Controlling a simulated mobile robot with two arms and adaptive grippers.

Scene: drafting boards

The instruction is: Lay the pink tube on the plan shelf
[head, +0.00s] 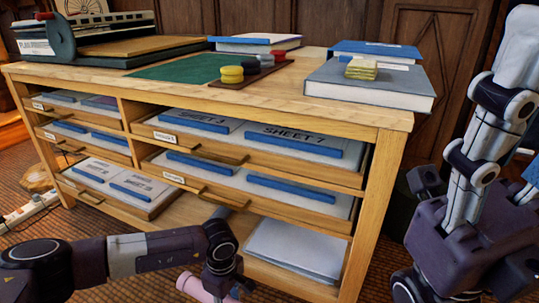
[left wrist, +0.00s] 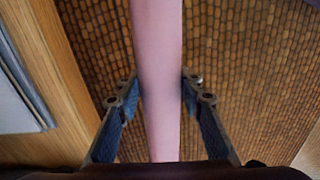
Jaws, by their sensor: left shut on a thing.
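The pink tube (left wrist: 157,75) runs lengthwise through the middle of the left wrist view, between the two fingers of my left gripper (left wrist: 160,92), which is shut on it. In the head view a short piece of the tube (head: 194,288) shows at the bottom edge, beside my left gripper (head: 218,286) and low in front of the cabinet. The rest of the tube is cut off or hidden. The plan shelf seems to be the low open shelf (head: 205,218) under the drawers; a grey-white stack of sheets (head: 297,248) lies at its right.
The wooden cabinet (head: 387,150) has several drawers with sheets and blue strips. Its top holds a green mat (head: 165,70), a grey book (head: 350,85) and yellow and dark discs (head: 232,74). A power strip (head: 28,208) lies on the floor at left.

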